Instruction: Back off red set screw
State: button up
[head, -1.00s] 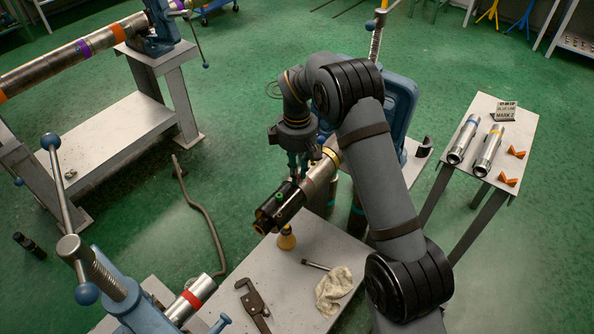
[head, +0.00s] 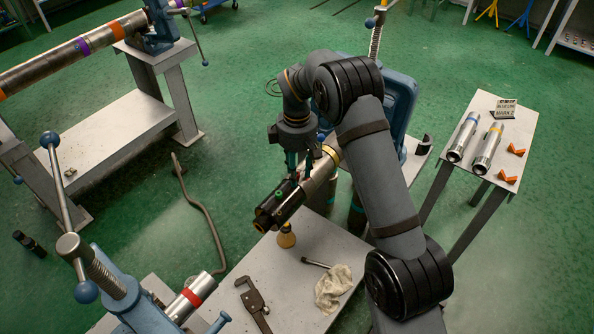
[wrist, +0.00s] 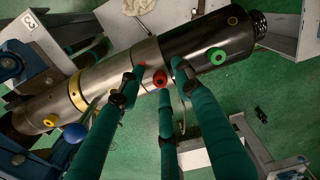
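The red set screw (wrist: 160,79) sits on the bare metal pipe (wrist: 142,65), just beside the edge of the black sleeve (wrist: 215,40). My gripper (wrist: 155,76) is open, with its teal fingers spread around the red screw. I see a gap between the fingers and the screw and cannot tell how far above it the tips are. In the head view my gripper (head: 301,172) is over the pipe by the sleeve (head: 278,204), and the red screw is hard to make out there.
A green screw (wrist: 217,57) is on the sleeve and a yellow screw (wrist: 51,120) is on the pipe's other end. A blue vise (head: 398,100) stands behind my arm. The bench below bears a wrench (head: 252,305) and a rag (head: 333,288).

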jog(key=shift+w, duration=0.1)
jog(key=shift+r, duration=0.25)
notch_tip(320, 180, up, 12)
jog(key=shift+f, duration=0.25)
dwell(0.4)
notch_tip(320, 180, down, 12)
jog(key=shift+f, duration=0.1)
dwell(0.4)
jog(key=shift+r, duration=0.25)
